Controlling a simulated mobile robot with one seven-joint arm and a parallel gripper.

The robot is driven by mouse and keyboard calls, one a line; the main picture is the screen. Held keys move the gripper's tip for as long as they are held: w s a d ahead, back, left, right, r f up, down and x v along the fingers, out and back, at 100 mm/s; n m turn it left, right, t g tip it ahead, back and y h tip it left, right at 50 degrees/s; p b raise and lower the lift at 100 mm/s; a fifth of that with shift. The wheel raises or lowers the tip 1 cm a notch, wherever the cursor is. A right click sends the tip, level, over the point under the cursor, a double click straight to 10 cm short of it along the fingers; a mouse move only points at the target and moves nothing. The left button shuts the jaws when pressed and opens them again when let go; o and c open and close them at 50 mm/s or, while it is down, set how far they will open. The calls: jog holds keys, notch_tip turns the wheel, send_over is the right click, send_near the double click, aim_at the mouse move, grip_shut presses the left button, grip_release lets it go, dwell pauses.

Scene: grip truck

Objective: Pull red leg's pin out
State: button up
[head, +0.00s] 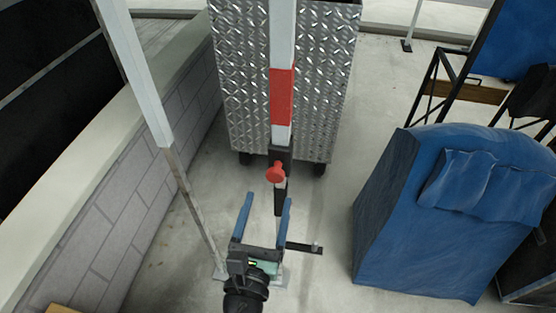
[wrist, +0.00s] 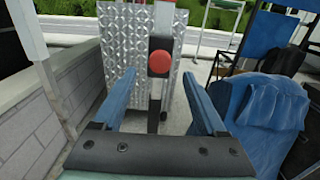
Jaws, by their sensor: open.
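The red pin (head: 276,173) has a round knob and sits on the black sleeve of an upright leg. The leg (head: 283,40) is light grey with a red band (head: 281,97) above the sleeve. In the wrist view the pin's red knob (wrist: 160,61) faces me, beyond and above my fingertips, roughly between them. My gripper (head: 268,198) has blue fingers spread wide apart, with nothing between them. It also shows in the wrist view (wrist: 159,81). The gripper is short of the knob and does not appear to touch it. The pin's shaft is hidden behind the knob.
A diamond-plate metal case (head: 235,80) on casters stands behind the leg. Another grey pole (head: 145,75) leans at the left, before a block wall (head: 125,200). A blue-covered bulky object (head: 385,210) stands at the right. Bare floor lies between it and the leg.

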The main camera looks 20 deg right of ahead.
aim_at(278, 161)
jog(key=x, duration=1.1)
jog(key=shift+d+p, duration=0.1)
jog(key=shift+p, duration=0.2)
grip_shut()
dwell(0.9)
